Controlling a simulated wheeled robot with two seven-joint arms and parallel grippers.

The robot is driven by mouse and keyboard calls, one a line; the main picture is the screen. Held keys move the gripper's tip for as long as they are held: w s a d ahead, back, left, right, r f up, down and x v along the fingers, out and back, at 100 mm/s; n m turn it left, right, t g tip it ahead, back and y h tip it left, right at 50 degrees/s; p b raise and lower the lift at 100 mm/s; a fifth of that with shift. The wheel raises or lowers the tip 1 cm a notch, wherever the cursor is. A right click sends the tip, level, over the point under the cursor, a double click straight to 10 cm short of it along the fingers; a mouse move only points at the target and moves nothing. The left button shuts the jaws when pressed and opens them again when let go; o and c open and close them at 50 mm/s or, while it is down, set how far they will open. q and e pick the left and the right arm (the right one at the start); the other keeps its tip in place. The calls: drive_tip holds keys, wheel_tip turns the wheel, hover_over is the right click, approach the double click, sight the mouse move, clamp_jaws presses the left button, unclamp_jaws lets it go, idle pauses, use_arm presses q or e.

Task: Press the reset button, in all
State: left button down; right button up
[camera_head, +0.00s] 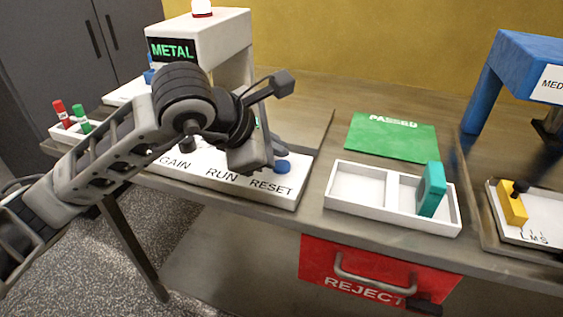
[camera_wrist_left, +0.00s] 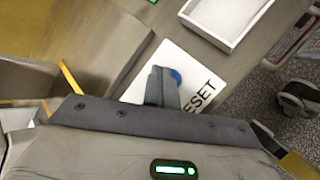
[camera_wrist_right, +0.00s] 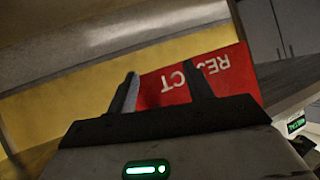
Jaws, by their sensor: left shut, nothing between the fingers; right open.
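The blue reset button (camera_head: 283,166) sits at the right end of the white control panel (camera_head: 285,188), above the printed word RESET. My left gripper (camera_head: 268,160) is shut and empty, pointing down just left of the button in the head view. The arm hides part of the panel near GAIN and RUN. In the right wrist view my right gripper (camera_wrist_right: 165,84) is open and empty, facing the red REJECT bin (camera_wrist_right: 178,84).
A machine with a METAL display (camera_head: 172,50) stands behind my left arm. Right of the panel are a two-compartment white tray (camera_head: 345,205) with a teal block (camera_head: 431,190), a green PASSED mat (camera_head: 390,138) and a blue arch (camera_head: 490,85). The red bin (camera_head: 320,262) hangs under the bench edge.

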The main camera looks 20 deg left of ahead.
use_arm(q)
drive_tip(key=shift+f, duration=0.1)
drive_tip(key=shift+f+b, duration=0.3)
drive_tip(key=shift+b, duration=0.4)
drive_tip(key=shift+f+b, duration=0.55)
drive_tip(key=shift+b, duration=0.1)
idle(0.5)
drive_tip(key=shift+r, duration=0.1)
drive_tip(key=shift+r+p, duration=0.5)
drive_tip(key=shift+r, duration=0.35)
drive_tip(key=shift+r+p, duration=1.5)
drive_tip(key=shift+r, duration=1.05)
